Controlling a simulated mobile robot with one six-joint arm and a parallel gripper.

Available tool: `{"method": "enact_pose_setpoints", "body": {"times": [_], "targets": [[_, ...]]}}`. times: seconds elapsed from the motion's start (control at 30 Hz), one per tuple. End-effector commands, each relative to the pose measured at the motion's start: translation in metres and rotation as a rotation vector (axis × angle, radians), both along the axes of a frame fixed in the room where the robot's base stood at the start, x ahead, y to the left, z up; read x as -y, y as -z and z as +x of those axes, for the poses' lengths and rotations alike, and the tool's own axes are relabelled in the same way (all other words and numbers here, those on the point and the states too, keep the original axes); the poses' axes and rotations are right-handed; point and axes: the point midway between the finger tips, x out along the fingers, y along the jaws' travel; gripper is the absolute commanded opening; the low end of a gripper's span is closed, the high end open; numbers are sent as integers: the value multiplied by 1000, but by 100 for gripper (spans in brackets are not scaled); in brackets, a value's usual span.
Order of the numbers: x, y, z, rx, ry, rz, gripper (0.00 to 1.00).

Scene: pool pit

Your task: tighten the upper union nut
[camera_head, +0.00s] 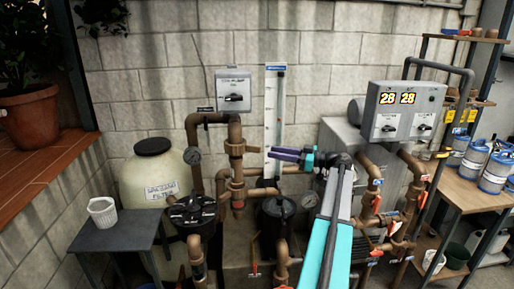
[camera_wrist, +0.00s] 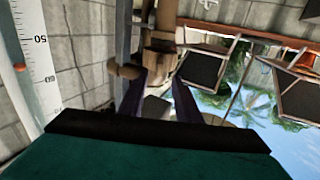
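A brown vertical pipe with thick collars stands left of centre in the head view. Its upper collar (camera_head: 236,148), which looks like the upper union nut, sits above a lower collar (camera_head: 238,184). My gripper (camera_head: 273,153) points left towards this pipe, with a gap between them. In the wrist view my gripper (camera_wrist: 159,80) has its two purple fingers apart, with nothing held between them. A brown pipe fitting (camera_wrist: 160,42) shows beyond the fingertips there; I cannot tell which collar it is.
A white scale tube (camera_head: 275,110) stands on the wall behind my gripper; its scale (camera_wrist: 37,45) shows in the wrist view. A control box (camera_head: 403,112) reading 28 28 is right. Black-lidded housings (camera_head: 192,212) stand low in front. A grey table (camera_head: 118,233) is left.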

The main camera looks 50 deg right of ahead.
Motion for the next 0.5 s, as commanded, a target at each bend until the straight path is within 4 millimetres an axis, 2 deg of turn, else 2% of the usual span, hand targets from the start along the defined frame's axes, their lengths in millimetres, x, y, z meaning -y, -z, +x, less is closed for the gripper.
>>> {"method": "enact_pose_setpoints", "body": {"times": [0.5], "targets": [[-30,-3,65,0,-1,0,30]]}}
